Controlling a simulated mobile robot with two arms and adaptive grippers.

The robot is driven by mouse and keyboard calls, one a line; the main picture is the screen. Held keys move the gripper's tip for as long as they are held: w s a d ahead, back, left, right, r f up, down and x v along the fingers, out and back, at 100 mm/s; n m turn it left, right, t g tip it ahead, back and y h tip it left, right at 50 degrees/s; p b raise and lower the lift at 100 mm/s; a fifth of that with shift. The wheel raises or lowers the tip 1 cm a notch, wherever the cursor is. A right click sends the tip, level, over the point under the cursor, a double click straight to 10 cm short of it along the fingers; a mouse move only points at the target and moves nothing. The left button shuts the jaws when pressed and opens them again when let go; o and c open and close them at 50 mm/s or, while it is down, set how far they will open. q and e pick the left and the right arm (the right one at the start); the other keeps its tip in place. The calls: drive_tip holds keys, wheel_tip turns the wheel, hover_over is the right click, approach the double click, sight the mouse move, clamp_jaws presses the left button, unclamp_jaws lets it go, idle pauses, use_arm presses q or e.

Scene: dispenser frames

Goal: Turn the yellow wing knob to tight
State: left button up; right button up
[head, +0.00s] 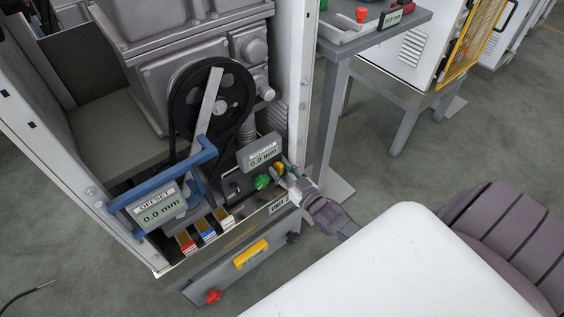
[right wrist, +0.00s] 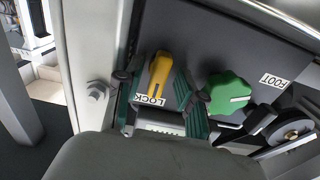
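The yellow wing knob (right wrist: 160,72) sits on a dark panel beside a white LOCK label (right wrist: 149,99). In the right wrist view its wing points roughly up and down the picture, slightly tilted. My right gripper (right wrist: 160,88) has one finger on each side of the knob, with gaps showing between fingers and wing. In the head view the knob (head: 279,168) is small and partly covered by my right gripper (head: 284,174), which reaches in from the lower right. My left gripper is not in view.
A green knob (right wrist: 229,92) is close beside my right gripper's finger, near a FOOT label (right wrist: 273,80). A grey readout (head: 262,153) showing 0.0 mm stands just above. The white frame post (right wrist: 90,60) is close on the other side. A blue handle (head: 165,178) and belt pulley (head: 211,95) lie farther left.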

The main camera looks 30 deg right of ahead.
drive_tip(key=shift+d, duration=0.1)
drive_tip(key=shift+s+f, duration=0.1)
drive_tip(key=shift+f, duration=0.05)
